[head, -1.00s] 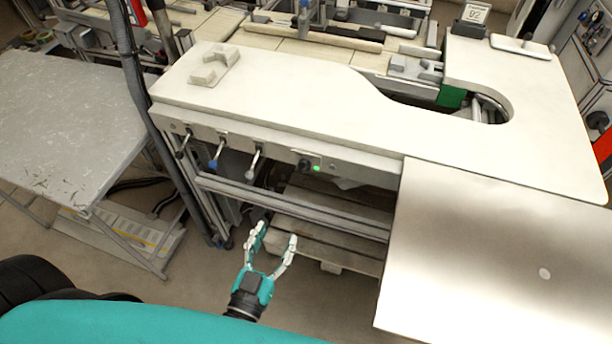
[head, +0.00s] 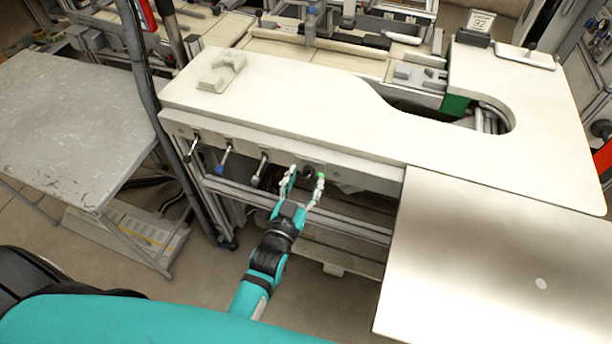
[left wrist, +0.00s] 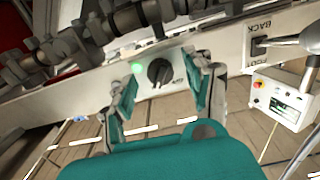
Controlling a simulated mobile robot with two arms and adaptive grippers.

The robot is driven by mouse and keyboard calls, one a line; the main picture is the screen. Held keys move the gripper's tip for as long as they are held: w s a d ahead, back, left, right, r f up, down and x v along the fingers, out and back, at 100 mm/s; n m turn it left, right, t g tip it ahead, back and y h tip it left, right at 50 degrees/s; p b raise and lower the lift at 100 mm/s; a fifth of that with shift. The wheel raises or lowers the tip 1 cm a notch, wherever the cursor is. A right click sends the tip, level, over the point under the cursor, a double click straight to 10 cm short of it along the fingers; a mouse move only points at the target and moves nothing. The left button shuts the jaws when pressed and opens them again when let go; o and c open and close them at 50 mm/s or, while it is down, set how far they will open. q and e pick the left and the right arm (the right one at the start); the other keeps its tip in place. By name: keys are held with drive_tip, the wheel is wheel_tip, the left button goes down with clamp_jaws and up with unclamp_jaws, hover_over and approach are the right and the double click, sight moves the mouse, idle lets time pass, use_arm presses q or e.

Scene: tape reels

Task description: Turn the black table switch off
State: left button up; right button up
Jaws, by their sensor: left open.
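The black table switch (head: 308,171) is a small rotary knob on the front edge of the white table (head: 300,100). A lit green light (head: 321,175) sits just right of it. In the left wrist view, the black knob (left wrist: 159,72) shows its grip ridge tilted, with the green light (left wrist: 137,67) on its left. My left gripper (head: 305,180) is open and empty in front of the table edge. In the left wrist view, its fingers (left wrist: 160,92) stand either side of the knob. I cannot tell whether they touch the panel. My right gripper is not in view.
Levers hang from the table edge left of the switch, including a blue-tipped one (head: 222,165) and a grey-tipped one (head: 258,174). A metal rail (head: 345,217) runs below. A smooth panel (head: 480,270) juts out at right; a grey table (head: 70,120) stands at left.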

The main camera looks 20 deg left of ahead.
use_arm(q)
drive_tip(key=shift+w, duration=0.5)
clamp_jaws()
